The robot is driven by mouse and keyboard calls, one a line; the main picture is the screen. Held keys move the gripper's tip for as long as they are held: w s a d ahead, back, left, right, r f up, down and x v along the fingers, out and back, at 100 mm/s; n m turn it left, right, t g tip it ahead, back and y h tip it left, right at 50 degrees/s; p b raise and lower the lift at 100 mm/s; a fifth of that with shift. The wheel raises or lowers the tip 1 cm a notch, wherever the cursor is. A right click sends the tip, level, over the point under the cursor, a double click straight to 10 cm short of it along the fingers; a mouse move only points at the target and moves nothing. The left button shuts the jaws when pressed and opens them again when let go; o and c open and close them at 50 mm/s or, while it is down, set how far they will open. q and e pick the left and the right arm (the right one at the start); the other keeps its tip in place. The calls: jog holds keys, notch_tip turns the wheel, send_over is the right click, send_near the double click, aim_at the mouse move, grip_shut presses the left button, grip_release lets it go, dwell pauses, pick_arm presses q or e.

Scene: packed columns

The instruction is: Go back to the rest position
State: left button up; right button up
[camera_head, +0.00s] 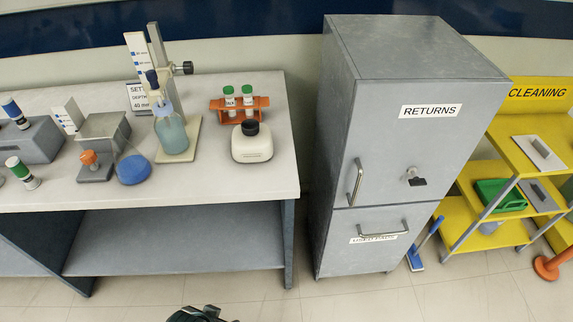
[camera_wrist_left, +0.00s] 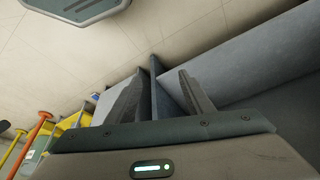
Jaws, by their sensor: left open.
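My left gripper (camera_wrist_left: 160,95) shows in the left wrist view. Its two grey fingers stand apart with nothing held between them. Behind the fingers are the grey surfaces of the bench (camera_wrist_left: 255,50) and the tiled floor (camera_wrist_left: 110,45). In the head view only a small dark piece of my own body shows at the bottom edge, and I cannot tell which part it is. My right gripper is in neither view.
The bench (camera_head: 240,185) at left holds bottles, a stand and an orange tube rack (camera_head: 238,104). A grey RETURNS cabinet (camera_head: 390,130) stands right of it, then a yellow CLEANING shelf (camera_head: 470,205). The floor (camera_head: 340,300) in front is clear.

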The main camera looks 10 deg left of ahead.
pick_arm(q)
notch_tip(320, 180, down, 39)
jog(key=s+d+t+b, duration=0.1)
jog(key=s+d+b, duration=0.1)
jog(key=b, duration=1.1)
jog(key=shift+f+h+b, duration=0.15)
jog(key=shift+h+b, duration=0.25)
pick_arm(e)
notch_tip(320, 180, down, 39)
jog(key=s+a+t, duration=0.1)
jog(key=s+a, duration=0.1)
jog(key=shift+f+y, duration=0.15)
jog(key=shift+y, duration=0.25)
